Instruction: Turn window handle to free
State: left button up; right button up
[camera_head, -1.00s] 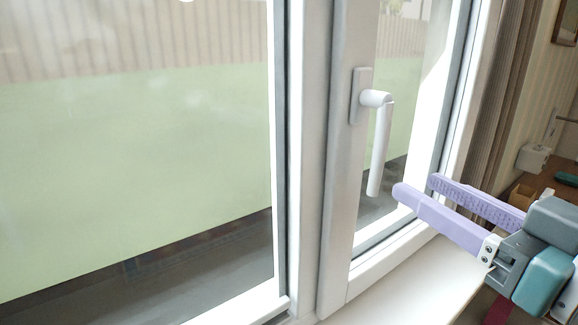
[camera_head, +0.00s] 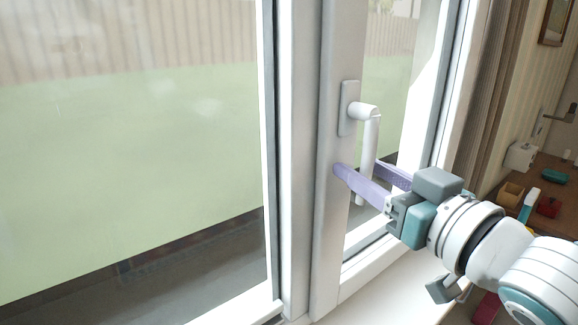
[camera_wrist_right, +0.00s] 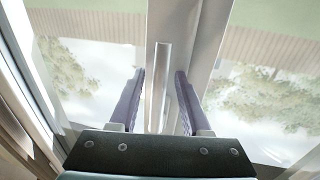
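The white window handle (camera_head: 370,140) is mounted on the white sash frame, with its grip hanging down from the plate. My right gripper (camera_head: 358,169) has two purple fingers, one on each side of the lower part of the grip. In the right wrist view the handle (camera_wrist_right: 160,85) stands between the fingertips of the right gripper (camera_wrist_right: 160,74), with a gap on both sides. The right gripper is open. The near finger hides part of the grip in the head view. My left gripper is not in view.
A large fixed pane (camera_head: 130,150) fills the left side. The white sill (camera_head: 385,300) runs below the sash. A brown curtain (camera_head: 484,95) hangs at the right. Behind it is a wooden surface (camera_head: 545,197) with small boxes and coloured items.

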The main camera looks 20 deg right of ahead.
grip_shut()
dwell(1.2)
